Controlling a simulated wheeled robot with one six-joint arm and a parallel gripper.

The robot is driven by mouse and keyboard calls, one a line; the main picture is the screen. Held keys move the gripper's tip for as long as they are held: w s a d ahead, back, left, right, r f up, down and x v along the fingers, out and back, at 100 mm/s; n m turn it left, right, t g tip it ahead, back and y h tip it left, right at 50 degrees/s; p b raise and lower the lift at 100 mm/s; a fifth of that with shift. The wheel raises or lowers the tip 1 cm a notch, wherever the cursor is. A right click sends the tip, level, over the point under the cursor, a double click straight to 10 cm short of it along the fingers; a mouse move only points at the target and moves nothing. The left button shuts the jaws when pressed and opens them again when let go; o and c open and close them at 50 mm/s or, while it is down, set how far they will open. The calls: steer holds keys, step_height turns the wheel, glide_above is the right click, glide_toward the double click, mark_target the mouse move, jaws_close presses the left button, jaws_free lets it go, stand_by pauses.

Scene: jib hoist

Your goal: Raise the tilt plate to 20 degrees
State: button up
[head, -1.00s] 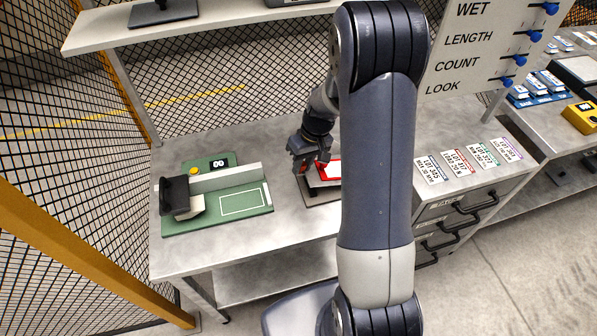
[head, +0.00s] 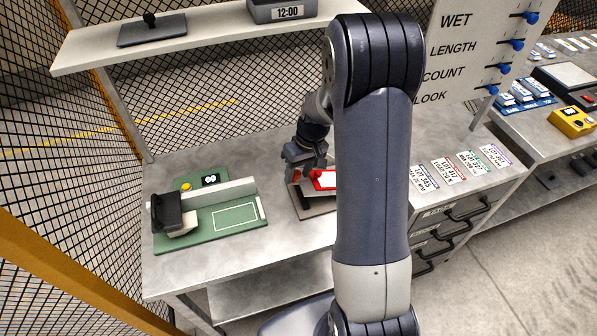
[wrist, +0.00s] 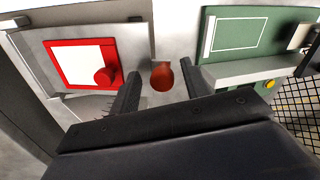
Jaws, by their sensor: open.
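The tilt plate (head: 325,181), red-rimmed with a white middle, stands on a grey base (head: 320,211) on the bench. My arm hides its right side in the head view. In the wrist view the plate (wrist: 80,50) is at upper left, with a red knob (wrist: 105,76) at its lower right corner. A separate orange-red knob (wrist: 162,76) shows between my fingers beside the plate. My gripper (wrist: 160,82) is open, its fingers on either side of that knob in the picture. I cannot tell whether they touch it. In the head view my gripper (head: 307,172) is at the plate's left side.
A green board (head: 230,235) with a black-handled device (head: 170,213) and a display (head: 210,180) lies to the left. Lot cards (head: 449,171) lie right of my arm. A shelf (head: 215,28) runs behind. The front left bench is clear.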

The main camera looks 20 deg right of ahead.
steer(key=b+v, duration=0.1)
steer(key=v, duration=0.9)
steer(key=shift+r, duration=0.3)
steer(key=shift+d+f, duration=0.1)
steer(key=shift+d, duration=0.05)
steer(key=p+x, duration=0.1)
steer(key=x, duration=1)
steer(key=shift+a+f, duration=0.1)
steer(key=shift+a, duration=0.15)
